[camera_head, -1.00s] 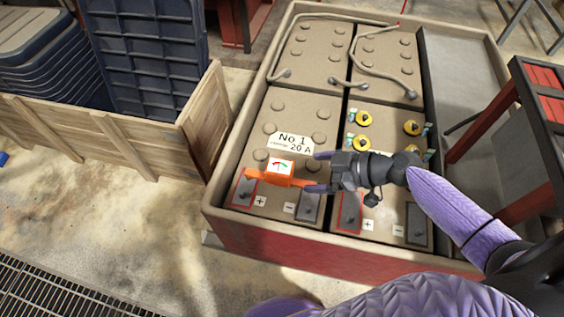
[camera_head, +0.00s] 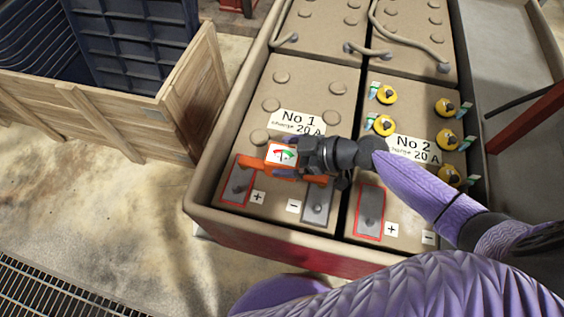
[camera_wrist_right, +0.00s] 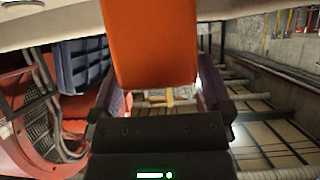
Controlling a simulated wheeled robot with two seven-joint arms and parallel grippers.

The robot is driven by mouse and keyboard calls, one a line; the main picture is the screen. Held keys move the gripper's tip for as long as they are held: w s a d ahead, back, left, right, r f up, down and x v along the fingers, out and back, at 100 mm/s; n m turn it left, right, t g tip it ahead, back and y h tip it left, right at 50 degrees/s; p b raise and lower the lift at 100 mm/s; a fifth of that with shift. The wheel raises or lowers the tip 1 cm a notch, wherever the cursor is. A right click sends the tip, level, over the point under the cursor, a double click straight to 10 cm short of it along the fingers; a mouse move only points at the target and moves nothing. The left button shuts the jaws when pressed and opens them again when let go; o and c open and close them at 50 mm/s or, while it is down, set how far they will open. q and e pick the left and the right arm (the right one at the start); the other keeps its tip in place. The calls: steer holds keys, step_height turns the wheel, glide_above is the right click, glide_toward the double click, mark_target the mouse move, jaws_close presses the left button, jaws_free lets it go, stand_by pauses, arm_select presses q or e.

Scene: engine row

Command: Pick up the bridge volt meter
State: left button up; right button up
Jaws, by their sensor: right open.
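The bridge volt meter (camera_head: 281,155) is an orange bar with a white dial with red and green marks. It spans the terminal end of the battery labelled No 1 (camera_head: 270,90), between its plus and minus terminals. In the right wrist view, the orange meter (camera_wrist_right: 152,40) fills the upper middle, between the open fingers (camera_wrist_right: 160,92). Whether a finger touches it, I cannot tell. My left gripper is out of view.
Battery No 2 (camera_head: 415,190), with several yellow caps (camera_head: 386,94), stands to the right in the same crate (camera_head: 205,195). Cables cross the rear batteries. A wooden box (camera_head: 195,90) with blue crates (camera_head: 125,45) stands at the left. The floor at front left (camera_head: 120,200) is clear.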

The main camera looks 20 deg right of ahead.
steer(key=shift+w+a+f, duration=0.3)
steer(key=shift+w+a, duration=0.05)
steer(key=shift+a, duration=0.1)
jaws_close()
